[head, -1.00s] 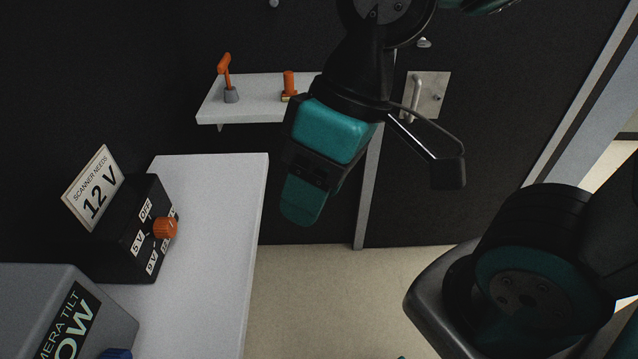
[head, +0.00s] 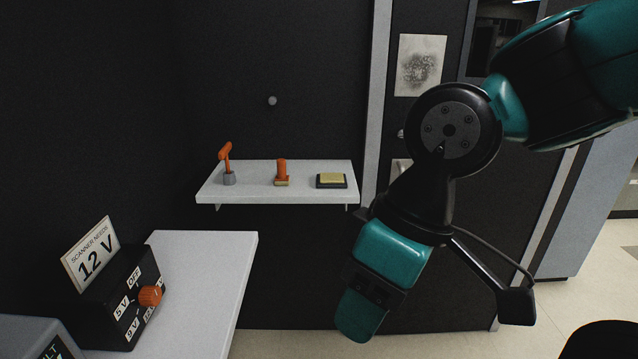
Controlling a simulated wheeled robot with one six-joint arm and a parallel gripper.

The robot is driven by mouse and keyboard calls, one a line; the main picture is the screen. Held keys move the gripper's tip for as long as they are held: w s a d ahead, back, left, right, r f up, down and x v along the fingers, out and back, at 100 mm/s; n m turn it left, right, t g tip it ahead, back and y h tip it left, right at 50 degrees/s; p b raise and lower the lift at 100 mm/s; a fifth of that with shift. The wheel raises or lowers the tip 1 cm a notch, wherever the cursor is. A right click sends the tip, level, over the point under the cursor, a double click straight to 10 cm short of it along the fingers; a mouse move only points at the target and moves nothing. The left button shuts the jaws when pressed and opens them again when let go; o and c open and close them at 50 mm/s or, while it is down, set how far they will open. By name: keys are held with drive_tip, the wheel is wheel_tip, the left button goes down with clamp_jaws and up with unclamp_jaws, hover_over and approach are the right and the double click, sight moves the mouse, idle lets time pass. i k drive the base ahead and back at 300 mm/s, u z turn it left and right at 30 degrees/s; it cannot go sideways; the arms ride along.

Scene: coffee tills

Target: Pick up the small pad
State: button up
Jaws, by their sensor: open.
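The small pad (head: 332,180) lies flat at the right end of the white wall shelf (head: 240,188). It has a yellowish top in a dark, low case. My gripper (head: 358,318) is in front of the shelf, lower and to the right in the picture, pointing down. It is apart from the pad and touches nothing that I can see. Its jaws are open and seem empty, though the gap between the fingers is hidden from this angle.
On the shelf left of the pad stand an orange-handled stamp (head: 282,172) and an orange tool in a grey holder (head: 228,165). A white counter (head: 205,275) at lower left bears a black box with an orange knob (head: 150,296) and a "12 V" sign (head: 90,254).

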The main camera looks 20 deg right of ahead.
sight(281, 178)
drive_tip(key=z, duration=0.4)
drive_tip(key=k, duration=0.95)
drive_tip(key=z, duration=0.65)
drive_tip(key=i, duration=1.8)
drive_tip(key=u, duration=1.4)
drive_tip(key=i, duration=0.65)
drive_tip(key=u, duration=0.65)
